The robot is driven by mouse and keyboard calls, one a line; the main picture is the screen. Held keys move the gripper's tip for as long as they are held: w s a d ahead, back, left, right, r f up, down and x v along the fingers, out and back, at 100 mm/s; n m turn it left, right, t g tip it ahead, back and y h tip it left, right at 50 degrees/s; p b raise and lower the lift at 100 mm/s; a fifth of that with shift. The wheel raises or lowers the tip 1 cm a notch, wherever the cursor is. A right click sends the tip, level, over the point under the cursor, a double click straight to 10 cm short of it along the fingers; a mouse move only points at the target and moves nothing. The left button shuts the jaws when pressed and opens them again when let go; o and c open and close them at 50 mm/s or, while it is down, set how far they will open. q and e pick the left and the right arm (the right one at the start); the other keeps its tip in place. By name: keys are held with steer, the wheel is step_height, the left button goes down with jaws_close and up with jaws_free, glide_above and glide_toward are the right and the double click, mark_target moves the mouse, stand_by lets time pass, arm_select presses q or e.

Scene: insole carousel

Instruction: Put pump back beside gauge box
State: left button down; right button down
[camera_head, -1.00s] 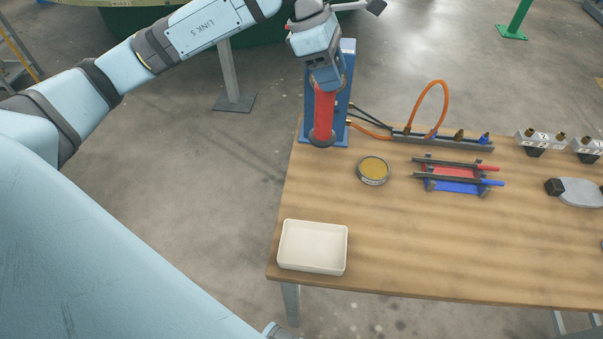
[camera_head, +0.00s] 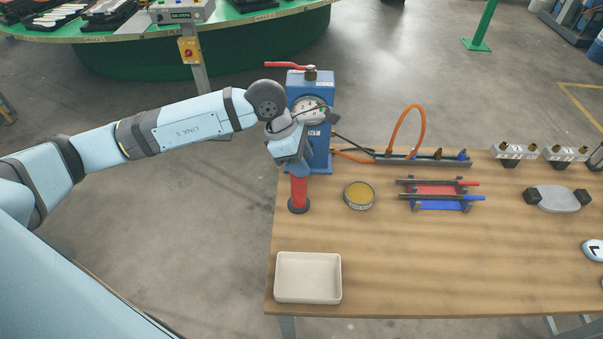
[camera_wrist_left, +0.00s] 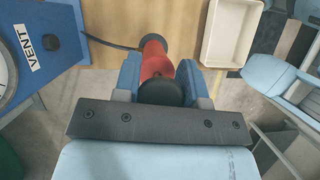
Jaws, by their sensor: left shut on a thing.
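The red pump (camera_head: 299,193) stands upright at the table's far left edge, its dark round foot at the wood. It also shows in the left wrist view (camera_wrist_left: 155,60), between my fingers. My left gripper (camera_head: 291,166) is shut on its upper part, which the gripper hides in the head view. The blue gauge box (camera_head: 319,149) with a round dial and a red lever on top stands just behind the pump, partly covered by my gripper. Its blue side with a VENT label shows in the left wrist view (camera_wrist_left: 50,42). My right gripper is not in view.
A shallow cream tray (camera_head: 308,300) lies at the table's front left. A round tin (camera_head: 359,194) is right of the pump. A rack with red and blue pens (camera_head: 440,206) and a hose manifold (camera_head: 420,160) lie further right. Bare wood (camera_head: 400,260) is in front.

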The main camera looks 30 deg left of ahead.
arm_select(q)
step_height(320, 180, down, 5)
steer(key=shift+f+p, duration=0.2)
steer(key=shift+p, duration=0.1)
steer(key=shift+f, duration=0.2)
steer(key=c, duration=0.7)
jaws_free()
steer(key=b+v, duration=0.1)
steer(key=v, duration=1.1)
steer(key=shift+r+b, duration=0.2)
steer(key=shift+b, duration=0.2)
